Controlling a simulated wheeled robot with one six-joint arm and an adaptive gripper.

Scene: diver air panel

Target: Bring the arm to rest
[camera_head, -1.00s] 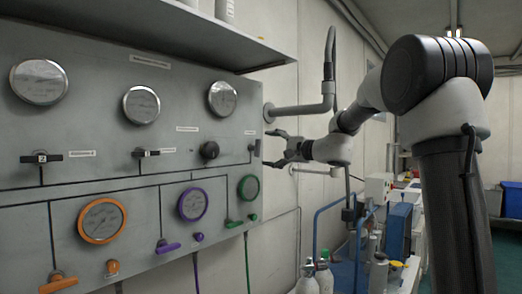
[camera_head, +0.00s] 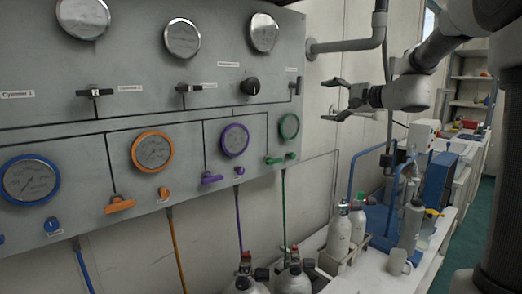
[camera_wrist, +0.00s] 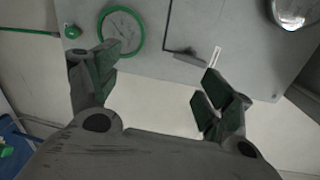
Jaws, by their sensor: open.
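My gripper (camera_head: 332,99) is open and empty in the head view, held out to the left in front of the pale wall just right of the grey air panel (camera_head: 215,105). In the wrist view my gripper (camera_wrist: 160,80) shows its two fingers spread wide with nothing between them. The panel's green-rimmed gauge (camera_wrist: 121,31) lies beyond the left finger there, and a green knob (camera_wrist: 71,31) is beside it. The fingers look apart from the panel.
A grey pipe (camera_head: 345,45) runs along the wall above my gripper. More cylinders (camera_head: 292,278) stand under the panel. The wall area below my gripper looks free.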

